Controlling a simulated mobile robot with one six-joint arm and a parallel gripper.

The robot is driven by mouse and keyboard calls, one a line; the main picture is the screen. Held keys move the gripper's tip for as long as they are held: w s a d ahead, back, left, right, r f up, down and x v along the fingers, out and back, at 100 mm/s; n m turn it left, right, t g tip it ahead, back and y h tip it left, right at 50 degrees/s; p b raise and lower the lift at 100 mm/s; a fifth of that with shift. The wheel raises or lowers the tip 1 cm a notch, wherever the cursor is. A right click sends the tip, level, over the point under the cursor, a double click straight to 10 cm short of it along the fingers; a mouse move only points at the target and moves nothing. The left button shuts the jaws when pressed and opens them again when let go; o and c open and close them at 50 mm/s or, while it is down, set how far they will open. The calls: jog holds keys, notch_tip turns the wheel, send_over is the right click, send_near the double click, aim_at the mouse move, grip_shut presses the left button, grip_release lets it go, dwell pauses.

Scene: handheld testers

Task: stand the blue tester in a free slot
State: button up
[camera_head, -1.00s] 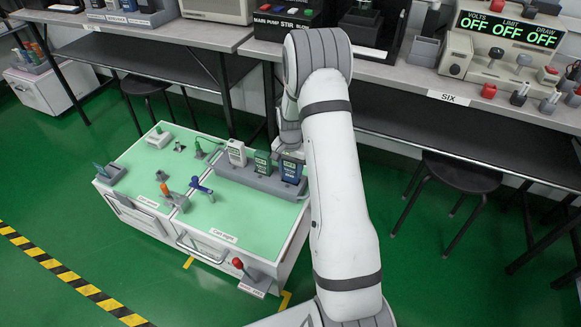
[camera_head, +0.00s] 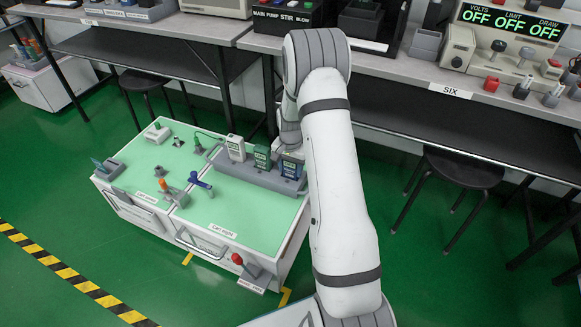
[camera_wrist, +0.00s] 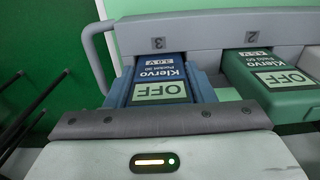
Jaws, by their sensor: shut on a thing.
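The blue tester (camera_head: 291,167) stands upright at the right end of the grey rack (camera_head: 228,170) on the cart top. In the wrist view the blue tester (camera_wrist: 160,72) is in line with the place marked 3, its screen reading OFF. I cannot tell whether its foot is fully down. My gripper (camera_wrist: 158,122) is shut on the tester's near end; in the head view my arm mostly hides the gripper. The green tester (camera_head: 262,157) stands beside it, at the place marked 2 (camera_wrist: 275,75). A pale grey tester (camera_head: 236,148) stands at the rack's left end.
The cart's green top (camera_head: 235,215) is clear in front of the rack. A blue-handled valve (camera_head: 201,185), an orange-handled one (camera_head: 165,187) and other small fittings stand to the left. A red-knobbed lever (camera_head: 238,259) is at the front. A bench (camera_head: 400,100) runs behind, with a stool (camera_head: 462,168) below.

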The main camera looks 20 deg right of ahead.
jog(key=shift+f, duration=0.5)
jog(key=o, duration=1.1)
jog(key=shift+r, duration=0.1)
notch_tip(320, 180, up, 8)
jog(key=shift+f+p, duration=0.2)
jog(key=shift+p, duration=1)
